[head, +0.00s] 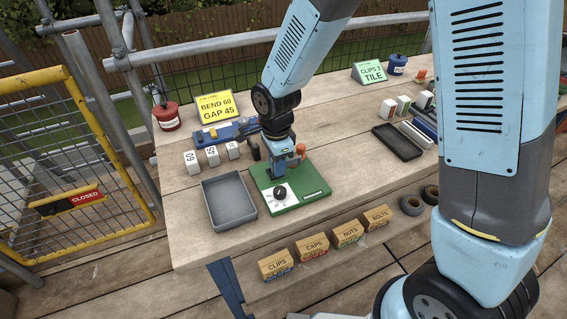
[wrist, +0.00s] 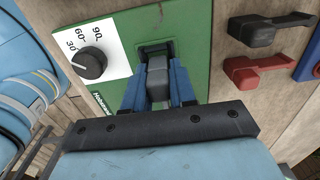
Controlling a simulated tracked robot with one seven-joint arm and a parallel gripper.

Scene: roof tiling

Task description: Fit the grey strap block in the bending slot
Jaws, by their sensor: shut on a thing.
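The green bending board (head: 310,205) lies on the bench, with a black dial (head: 280,193) on a white scale. In the wrist view the dial (wrist: 90,62) sits beside the marks 30, 60 and 90. My gripper (head: 283,172) is over the board's far part, pointing down. In the wrist view my gripper (wrist: 158,85) has its blue fingers shut on the grey strap block (wrist: 157,72). The block's far end is at the dark bending slot (wrist: 155,47). I cannot tell how deep it sits, as the fingers hide its sides.
A grey tray (head: 231,226) stands left of the board. White numbered blocks (head: 212,156) and a yellow sign reading BEND 60 GAP 45 (head: 214,108) are behind it. A red lever (wrist: 255,73) and a black lever (wrist: 268,28) lie right of the board. Labelled boxes (head: 312,246) line the front.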

